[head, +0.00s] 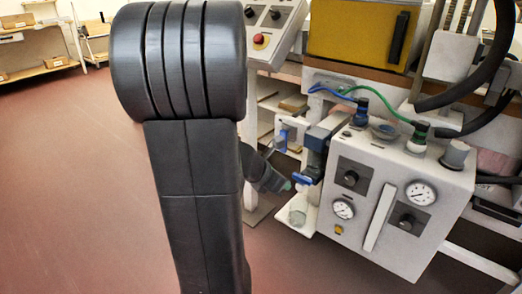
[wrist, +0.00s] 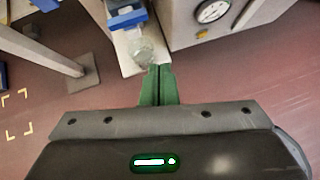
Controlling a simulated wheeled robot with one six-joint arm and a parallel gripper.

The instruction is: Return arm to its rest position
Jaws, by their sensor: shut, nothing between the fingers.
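My arm, dark grey, rises through the left-centre of the head view and hides part of the floor and bench behind it. My gripper (wrist: 158,68) has green fingers, which are pressed together in the wrist view with nothing between them. A clear glass jar (wrist: 140,50) stands on a white ledge (wrist: 126,62) just beyond the fingertips in that view. In the head view the jar (head: 298,212) is below a blue valve handle (head: 303,179). Only a small part of my wrist and gripper shows there, close to that handle.
A white control box (head: 350,235) with gauges and knobs stands right of the jar. A panel with a red button (head: 261,41) and a yellow unit (head: 358,35) are behind. Dark hoses hang at right. Open reddish floor (head: 70,190) lies at left, shelves far back.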

